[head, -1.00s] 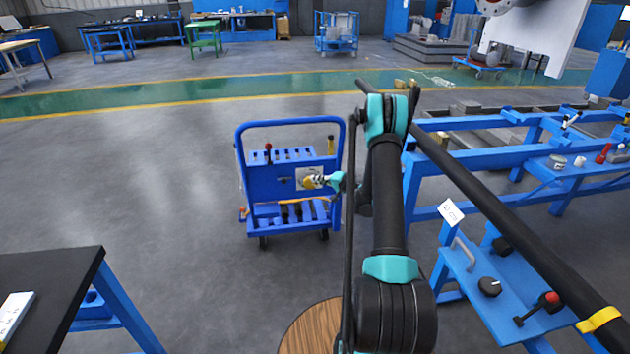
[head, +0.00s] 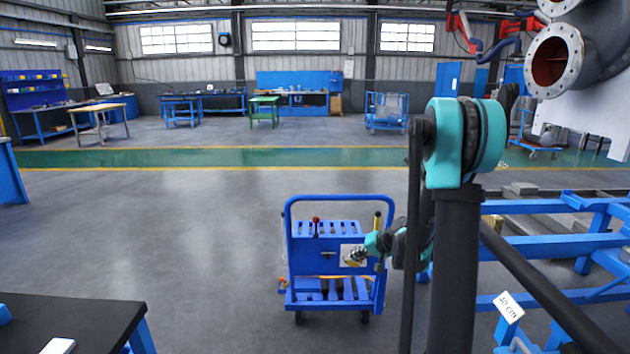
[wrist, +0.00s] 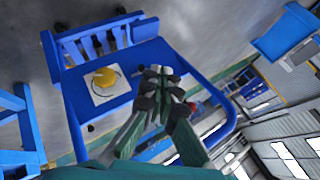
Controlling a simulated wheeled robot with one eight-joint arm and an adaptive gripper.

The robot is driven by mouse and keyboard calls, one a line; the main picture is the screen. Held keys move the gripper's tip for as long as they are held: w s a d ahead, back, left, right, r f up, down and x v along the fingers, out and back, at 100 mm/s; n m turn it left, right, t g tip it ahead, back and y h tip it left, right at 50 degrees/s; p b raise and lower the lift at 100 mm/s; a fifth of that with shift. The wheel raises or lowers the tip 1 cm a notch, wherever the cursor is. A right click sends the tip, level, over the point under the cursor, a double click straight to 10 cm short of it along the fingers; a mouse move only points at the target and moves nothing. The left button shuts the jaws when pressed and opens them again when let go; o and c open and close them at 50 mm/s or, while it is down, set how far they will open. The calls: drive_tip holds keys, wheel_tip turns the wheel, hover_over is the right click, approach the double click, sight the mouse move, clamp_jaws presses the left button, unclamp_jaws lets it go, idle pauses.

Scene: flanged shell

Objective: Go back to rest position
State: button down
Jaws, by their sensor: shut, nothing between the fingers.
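My gripper (head: 357,257) is in front of the blue cart (head: 303,275) in the head view, at the end of my raised arm. In the wrist view my gripper (wrist: 165,87) has its fingers together with nothing held. A yellow round part (wrist: 105,77) sits on a white square plate (wrist: 97,95) on the cart, to the left of the fingers and apart from them. In the head view the gripper partly covers this plate.
A blue frame (head: 540,240) with rails stands close on the right, partly behind my arm. A dark table (head: 75,322) is at the lower left. The grey flanged shell (head: 565,65) is at the upper right. Open floor lies left of the cart.

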drive_tip(key=s+d+n+g+h, duration=0.1)
drive_tip(key=s+d+h, duration=0.1)
drive_tip(key=s, duration=1.4)
drive_tip(key=s+d+n+g+h, duration=0.1)
drive_tip(key=s+d+h, duration=0.2)
drive_tip(key=s, duration=1.3)
drive_tip(key=shift+f+n+h, duration=0.15)
drive_tip(key=shift+n+h, duration=0.25)
drive_tip(key=shift+h, duration=0.3)
drive_tip(key=c, duration=2.3)
unclamp_jaws()
